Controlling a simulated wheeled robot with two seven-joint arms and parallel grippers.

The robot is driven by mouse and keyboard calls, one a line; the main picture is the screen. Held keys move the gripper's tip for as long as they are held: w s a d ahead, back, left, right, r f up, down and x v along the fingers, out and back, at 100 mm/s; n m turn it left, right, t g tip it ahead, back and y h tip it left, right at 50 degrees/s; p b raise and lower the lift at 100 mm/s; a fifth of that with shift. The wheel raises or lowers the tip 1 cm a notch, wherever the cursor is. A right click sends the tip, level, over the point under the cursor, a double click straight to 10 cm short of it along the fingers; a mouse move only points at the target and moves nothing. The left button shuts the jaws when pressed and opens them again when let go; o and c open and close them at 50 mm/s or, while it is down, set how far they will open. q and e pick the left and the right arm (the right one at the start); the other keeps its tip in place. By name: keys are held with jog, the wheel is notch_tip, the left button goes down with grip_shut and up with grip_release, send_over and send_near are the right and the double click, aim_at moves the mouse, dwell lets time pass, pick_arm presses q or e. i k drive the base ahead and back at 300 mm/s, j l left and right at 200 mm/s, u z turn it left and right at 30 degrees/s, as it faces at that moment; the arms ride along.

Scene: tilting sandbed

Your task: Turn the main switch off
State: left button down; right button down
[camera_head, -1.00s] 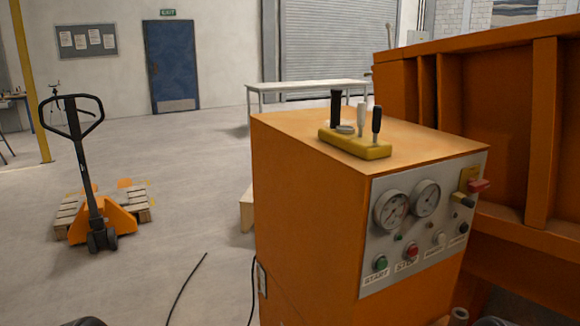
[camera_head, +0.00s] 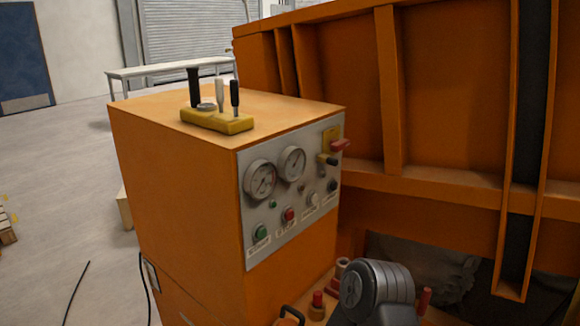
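The orange control cabinet (camera_head: 185,190) stands at the centre-left of the view with a grey panel (camera_head: 265,225) on its right-hand face. At the panel's upper right, a red handle (camera_head: 341,145) sticks out to the right from a yellow plate (camera_head: 329,142); it looks like the main switch. A black knob (camera_head: 328,160) sits just below it. A green button (camera_head: 262,232) and a red button (camera_head: 289,215) are low on the panel. Neither of my grippers is in view, and nothing covers the red handle.
A yellow lever block (camera_head: 217,121) with upright levers sits on the cabinet top. The large orange ribbed structure (camera_head: 345,90) rises behind and to the right. A grey cylindrical part (camera_head: 376,288) and red-capped fittings (camera_head: 318,302) are low in front. Open floor lies to the left.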

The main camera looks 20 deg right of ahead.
aim_at(336, 146)
jog(key=k+l+z, duration=0.1)
jog(key=l, duration=1.15)
jog(key=k+l+z, duration=0.1)
jog(key=l, duration=1.15)
